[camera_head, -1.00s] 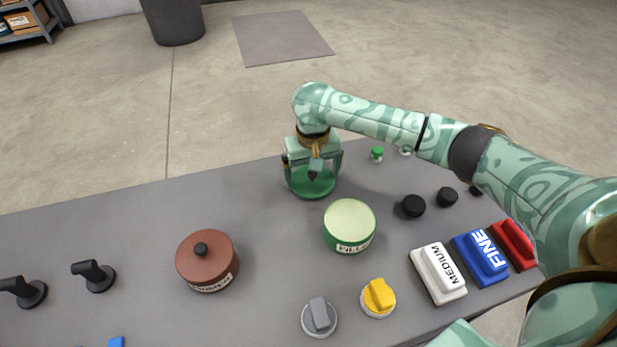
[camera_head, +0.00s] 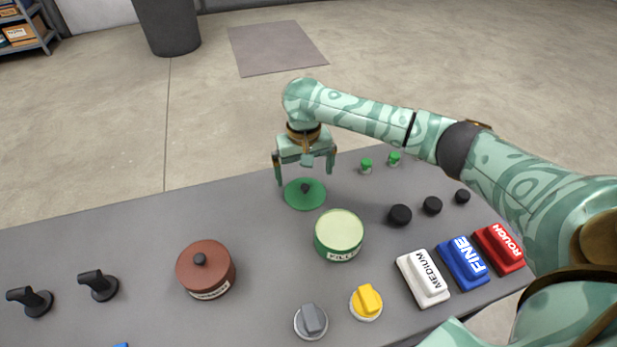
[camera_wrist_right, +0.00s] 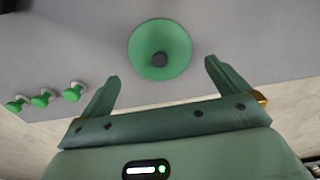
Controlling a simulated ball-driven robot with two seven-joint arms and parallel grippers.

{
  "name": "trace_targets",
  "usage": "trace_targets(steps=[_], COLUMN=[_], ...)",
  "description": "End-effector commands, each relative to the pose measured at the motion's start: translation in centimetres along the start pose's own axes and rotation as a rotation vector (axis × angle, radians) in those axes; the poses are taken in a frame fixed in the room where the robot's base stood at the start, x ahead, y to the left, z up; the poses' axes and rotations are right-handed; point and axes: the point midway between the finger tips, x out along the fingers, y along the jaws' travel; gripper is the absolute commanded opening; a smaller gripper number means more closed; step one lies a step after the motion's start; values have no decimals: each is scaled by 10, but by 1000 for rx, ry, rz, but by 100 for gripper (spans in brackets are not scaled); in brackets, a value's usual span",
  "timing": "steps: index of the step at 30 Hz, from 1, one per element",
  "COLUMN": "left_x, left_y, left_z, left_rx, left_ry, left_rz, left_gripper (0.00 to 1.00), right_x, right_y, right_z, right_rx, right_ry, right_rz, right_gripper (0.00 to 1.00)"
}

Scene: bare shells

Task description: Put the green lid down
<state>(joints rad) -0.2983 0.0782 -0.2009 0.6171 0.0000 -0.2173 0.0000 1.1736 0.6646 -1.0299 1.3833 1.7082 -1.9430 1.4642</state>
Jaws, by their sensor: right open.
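The green lid (camera_head: 296,199), a flat disc with a small dark knob, lies on the grey table near its far edge. It also shows in the right wrist view (camera_wrist_right: 140,52), with nothing covering it. My right gripper (camera_head: 306,178) is open and empty, just above and behind the lid. In the right wrist view its fingers (camera_wrist_right: 162,84) are spread apart and clear of the lid. A green pot with a pale top and a partly readable label (camera_head: 338,252) stands nearer and to the right of the lid. My left gripper is not in view.
A brown lidded pot (camera_head: 221,277) stands to the left. Black knobs (camera_head: 400,215), small green-topped pieces (camera_head: 366,166), labelled white, blue and red blocks (camera_head: 424,282), and grey and yellow dials (camera_head: 366,301) occupy the right. Black handles (camera_head: 98,286) are at far left. The table's left middle is clear.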

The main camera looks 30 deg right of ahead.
Motion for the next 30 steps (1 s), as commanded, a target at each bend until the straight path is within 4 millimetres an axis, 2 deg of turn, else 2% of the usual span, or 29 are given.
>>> trace_targets(steps=[1, 6, 9, 27, 30], left_x=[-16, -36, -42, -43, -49], left_y=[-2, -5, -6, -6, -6], left_z=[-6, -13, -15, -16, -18], left_rx=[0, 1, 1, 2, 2], left_ry=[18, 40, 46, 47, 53], left_rz=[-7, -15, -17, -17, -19], left_gripper=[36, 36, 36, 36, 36], right_x=[-26, -56, -65, -66, -76], right_y=[0, 0, 0, 0, 0], right_z=[0, 0, 0, 0, 0], right_rx=[0, 0, 1, 1, 1], right_ry=[10, 6, 3, -2, 5], right_rz=[-3, -2, -1, -1, -2], right_gripper=[100, 100, 100, 100, 100])
